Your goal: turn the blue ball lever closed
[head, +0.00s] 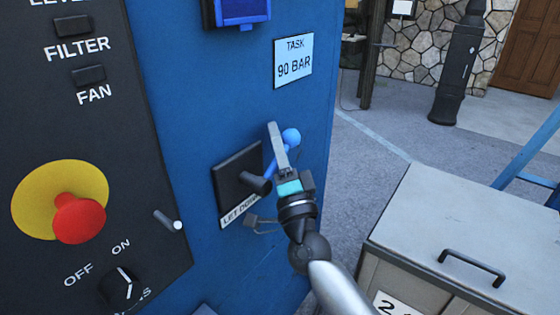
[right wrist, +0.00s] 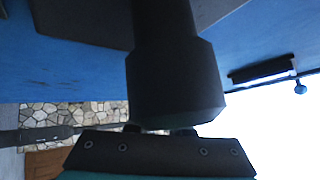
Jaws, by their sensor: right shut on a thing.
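The blue ball lever (head: 291,137) stands out from a dark mount plate (head: 231,187) labelled "LET DOWN" on the blue cabinet. Its stem slants up to the right from a dark hub, with the ball at the upper end. My right gripper (head: 279,150) is shut on the lever just below the ball; a grey finger partly covers the stem. In the right wrist view, a large dark stepped shape fills the middle and hides the grip. A small blue ball (right wrist: 300,87) shows at its right edge; I cannot tell whether it is the same lever. My left gripper is out of view.
A red knob on a yellow disc (head: 79,217) and an ON/OFF switch (head: 121,284) sit on the dark panel at left. A "TASK 90 BAR" sign (head: 293,60) is above the lever. A grey box (head: 440,215) stands at right. Open paving lies behind.

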